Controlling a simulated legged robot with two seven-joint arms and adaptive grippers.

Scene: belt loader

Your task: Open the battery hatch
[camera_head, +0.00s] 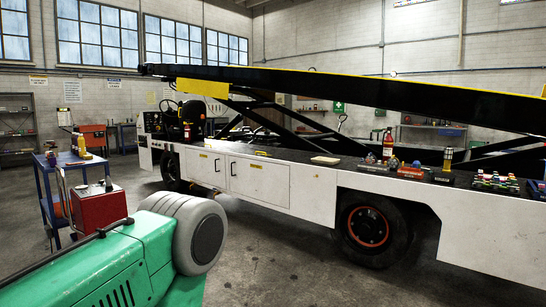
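A white belt loader (315,195) stands across the middle and right of the head view, with its long dark belt boom (350,88) raised above the deck. Two flat white panels are set in its side: a left panel (206,168) and a wider right panel (262,181). Both look closed, with small dark fittings on their faces. I cannot tell which of them is the battery hatch, as the labels are too small to read. Neither of my grippers is in view.
Bare concrete floor (265,255) lies before the loader. Its near wheel (368,230) is right of the panels. A red box (98,207) and a blue cart (44,180) stand at left. Bottles and small parts, including a red bottle (387,146), sit on the deck.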

